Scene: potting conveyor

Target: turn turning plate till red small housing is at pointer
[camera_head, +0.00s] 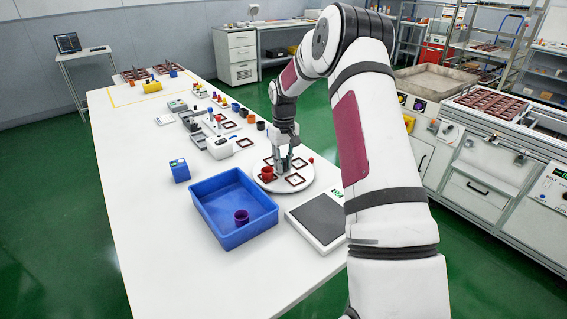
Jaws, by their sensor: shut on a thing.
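The white round turning plate (286,187) lies on the table, with several dark red square frames on it. A red small housing (267,173) stands on its left side. My gripper (282,168) reaches down over the plate's middle. It is shut on a part of the plate there, but its fingers hide the held part. A small red piece (311,160) shows at the plate's right edge; it may be the pointer, but it is too small to tell. The red housing is on the opposite side of the plate from that piece.
A blue bin (232,199) with a purple cup (241,217) stands left in front of the plate. A flat device with a dark top (320,219) lies close in front. A blue box (180,170) is farther left. Several small parts and fixtures crowd the table behind. The near left table is clear.

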